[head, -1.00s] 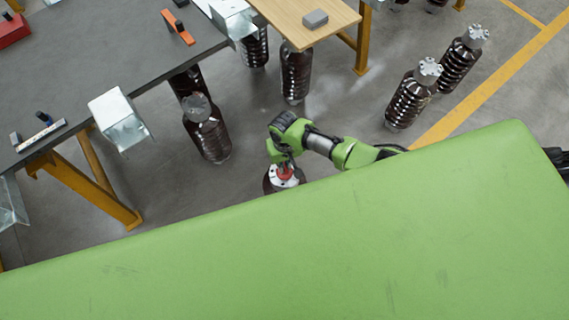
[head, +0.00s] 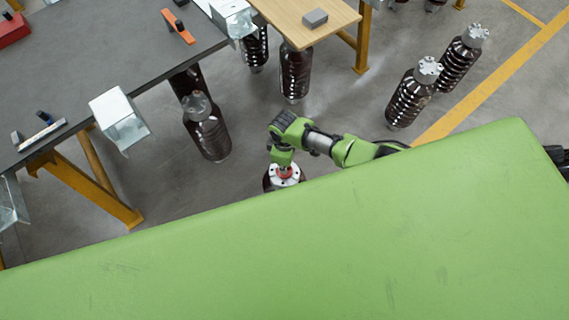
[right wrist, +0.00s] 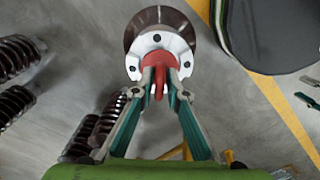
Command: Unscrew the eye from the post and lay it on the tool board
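The red eye (right wrist: 157,66) is on the white flange (right wrist: 160,43) atop a dark brown ribbed post (right wrist: 157,17). In the head view the eye (head: 285,173) shows just beyond the green surface, which hides the lower post. My right gripper (right wrist: 160,80) comes down over the eye. Its two fingers converge with the eye's ring between their tips, and they look closed on it. In the head view the right gripper (head: 284,163) is small and its fingertips are hard to make out. My left gripper is not in view. I cannot tell which surface is the tool board.
A dark grey table (head: 95,60) at the left bears an orange piece (head: 178,27) and a pale strip (head: 42,135). Brown ribbed posts (head: 208,135) stand around, with two more (head: 412,98) at right.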

